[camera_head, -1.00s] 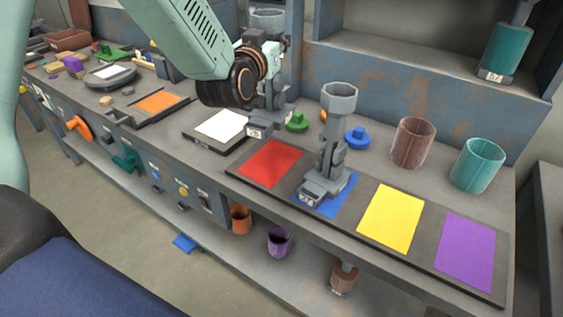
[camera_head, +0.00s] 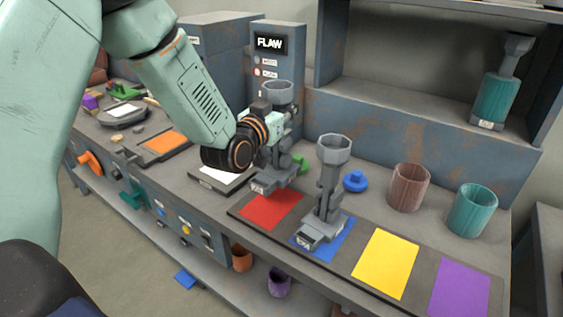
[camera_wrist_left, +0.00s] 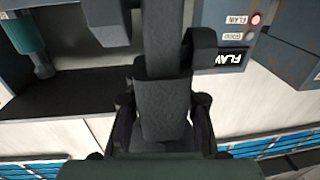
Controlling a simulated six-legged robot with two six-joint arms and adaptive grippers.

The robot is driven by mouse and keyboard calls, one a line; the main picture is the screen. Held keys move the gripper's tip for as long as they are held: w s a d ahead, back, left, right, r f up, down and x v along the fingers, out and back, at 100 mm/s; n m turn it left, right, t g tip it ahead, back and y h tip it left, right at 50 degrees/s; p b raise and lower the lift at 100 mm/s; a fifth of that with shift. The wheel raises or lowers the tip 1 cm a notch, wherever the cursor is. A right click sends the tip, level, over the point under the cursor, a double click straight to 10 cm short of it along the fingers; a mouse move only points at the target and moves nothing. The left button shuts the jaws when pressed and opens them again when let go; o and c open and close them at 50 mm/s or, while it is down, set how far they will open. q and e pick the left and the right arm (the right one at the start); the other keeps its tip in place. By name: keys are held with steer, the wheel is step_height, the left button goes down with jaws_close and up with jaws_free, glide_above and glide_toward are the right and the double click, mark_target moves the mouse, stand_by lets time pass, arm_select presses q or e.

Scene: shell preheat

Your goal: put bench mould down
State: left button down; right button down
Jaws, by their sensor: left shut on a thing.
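My left gripper (camera_head: 272,128) is shut on a grey mould (camera_head: 279,95) with a cup-shaped top and a small labelled foot. The held mould is upright at the back edge of the red pad (camera_head: 268,210); I cannot tell whether its foot touches. A similar grey mould (camera_head: 333,150) stands upright on the blue pad (camera_head: 345,240). My right gripper is out of view.
The yellow pad (camera_head: 386,263) and purple pad (camera_head: 459,287) are bare. A blue knobbed piece (camera_head: 355,181), brown cup (camera_head: 409,187) and teal cup (camera_head: 472,210) stand behind. A teal-bodied mould (camera_head: 496,100) is on the shelf. A panel reads FLAW (camera_head: 270,43).

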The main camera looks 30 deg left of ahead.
mark_target(287, 135)
arm_select(q)
step_height(287, 135, down, 7)
steer(key=shift+r+b, duration=0.1)
steer(key=shift+b, duration=0.5)
steer(key=shift+f, duration=0.25)
steer(key=shift+w+a+f, duration=0.1)
steer(key=shift+w+a, duration=0.05)
steer(key=shift+w, duration=0.05)
steer(key=shift+s+f, duration=0.1)
steer(key=c, duration=1.7)
jaws_free()
steer(key=shift+s, duration=0.15)
steer(key=o, duration=0.7)
steer(key=shift+f, duration=0.1)
steer(key=shift+c, duration=0.2)
steer(key=shift+o, duration=0.2)
